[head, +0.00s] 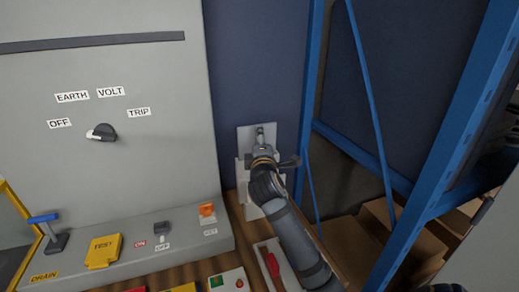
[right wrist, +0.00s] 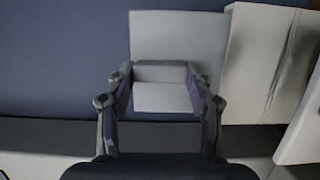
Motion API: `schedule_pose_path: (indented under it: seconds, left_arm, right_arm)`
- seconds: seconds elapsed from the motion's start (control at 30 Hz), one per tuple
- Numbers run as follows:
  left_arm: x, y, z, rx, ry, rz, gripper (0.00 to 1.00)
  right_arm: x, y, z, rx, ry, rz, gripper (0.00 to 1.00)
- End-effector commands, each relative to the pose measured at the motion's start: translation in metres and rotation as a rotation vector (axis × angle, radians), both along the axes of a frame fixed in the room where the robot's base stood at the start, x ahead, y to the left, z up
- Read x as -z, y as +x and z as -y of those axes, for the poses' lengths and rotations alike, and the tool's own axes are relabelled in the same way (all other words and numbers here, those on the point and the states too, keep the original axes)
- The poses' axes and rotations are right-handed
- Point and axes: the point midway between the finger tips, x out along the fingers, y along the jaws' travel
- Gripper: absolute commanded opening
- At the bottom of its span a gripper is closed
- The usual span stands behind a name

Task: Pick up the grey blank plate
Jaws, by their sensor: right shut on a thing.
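The grey blank plate (head: 244,136) is upright against the dark blue wall, right of the big grey panel. In the right wrist view the plate (right wrist: 180,35) is a flat pale square with a raised grey bar across it. My right gripper (head: 261,138) is in front of the plate and hides part of it. In the right wrist view its two fingers (right wrist: 160,72) are on either side of the raised bar, shut on it. The plate still looks close to the wall; I cannot tell whether it touches. My left gripper is in neither view.
The grey panel (head: 160,100) with a rotary switch (head: 102,132) stands at the left. A blue rack (head: 440,170) with cardboard boxes (head: 385,235) is close on the right. A pale box (right wrist: 270,60) sits beside the plate. A red-handled item (head: 272,265) lies below.

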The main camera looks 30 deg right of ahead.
Motion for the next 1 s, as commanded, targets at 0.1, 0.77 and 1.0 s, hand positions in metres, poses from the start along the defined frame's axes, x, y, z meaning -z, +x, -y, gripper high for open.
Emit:
schedule_pose_path:
  seconds: [0.1, 0.77, 1.0]
  left_arm:
    - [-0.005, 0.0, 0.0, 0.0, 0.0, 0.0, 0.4]
    - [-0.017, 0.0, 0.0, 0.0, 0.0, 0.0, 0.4]
    - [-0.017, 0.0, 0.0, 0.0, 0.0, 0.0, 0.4]
  right_arm:
    - [-0.032, 0.0, 0.0, 0.0, -0.001, 0.008, 0.26]
    - [-0.148, 0.0, 0.0, -0.001, 0.0, 0.001, 0.26]
    - [-0.148, 0.0, 0.0, -0.001, 0.0, 0.001, 0.26]
